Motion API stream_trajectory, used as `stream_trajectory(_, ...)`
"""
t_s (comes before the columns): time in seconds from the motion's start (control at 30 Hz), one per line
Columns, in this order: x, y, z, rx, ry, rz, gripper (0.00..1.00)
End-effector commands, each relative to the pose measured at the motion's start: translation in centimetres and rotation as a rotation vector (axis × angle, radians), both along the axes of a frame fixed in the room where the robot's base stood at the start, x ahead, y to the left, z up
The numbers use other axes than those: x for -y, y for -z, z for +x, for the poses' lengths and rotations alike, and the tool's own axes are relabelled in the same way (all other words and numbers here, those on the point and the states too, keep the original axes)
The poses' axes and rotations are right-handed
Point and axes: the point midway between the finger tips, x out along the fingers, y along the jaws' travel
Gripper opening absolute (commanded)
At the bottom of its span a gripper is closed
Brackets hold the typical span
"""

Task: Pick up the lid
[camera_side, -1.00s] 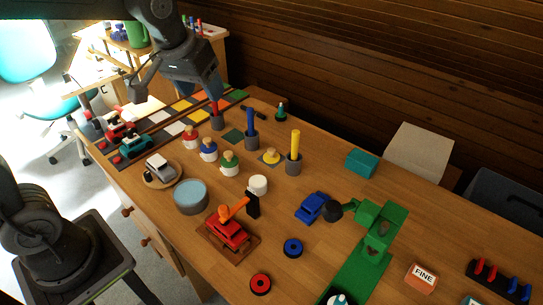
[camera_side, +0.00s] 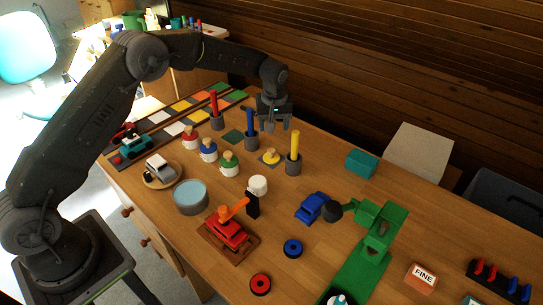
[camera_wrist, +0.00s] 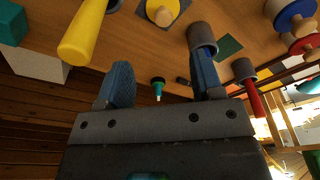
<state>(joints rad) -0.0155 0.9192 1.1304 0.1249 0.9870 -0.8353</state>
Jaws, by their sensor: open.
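My gripper (camera_side: 277,127) is open and empty, over the back of the table between the blue peg (camera_side: 250,140) and the yellow peg (camera_side: 295,145). In the wrist view its blue fingers (camera_wrist: 162,88) stand apart, with a small teal bottle with a pale tip (camera_wrist: 157,84) visible between them. In the side view my gripper hides this bottle. A small dark piece (camera_wrist: 183,80) lies beside the bottle; I cannot tell what it is. No loose lid is clearly recognisable. A round light-blue tub (camera_side: 190,196) has a flat top, possibly a lid.
Pegs in grey cups and several knobbed discs stand close to my gripper. A teal block (camera_side: 361,163) is to its right, and a green clamp-like stand (camera_side: 375,235) is further forward. The wooden wall (camera_side: 400,70) rises behind the table.

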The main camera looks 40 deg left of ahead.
Motion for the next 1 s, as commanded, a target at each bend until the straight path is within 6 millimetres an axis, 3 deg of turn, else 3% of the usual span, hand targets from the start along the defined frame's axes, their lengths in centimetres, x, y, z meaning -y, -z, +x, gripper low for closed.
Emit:
stream_trajectory(0.33,-0.7,6.3,0.6,-0.003,0.001,0.000,0.61)
stream_trajectory(0.63,-1.2,8.6,0.9,-0.002,0.001,0.000,0.61)
stream_trajectory(1.0,-2.1,12.9,1.5,-0.001,0.002,0.001,0.61)
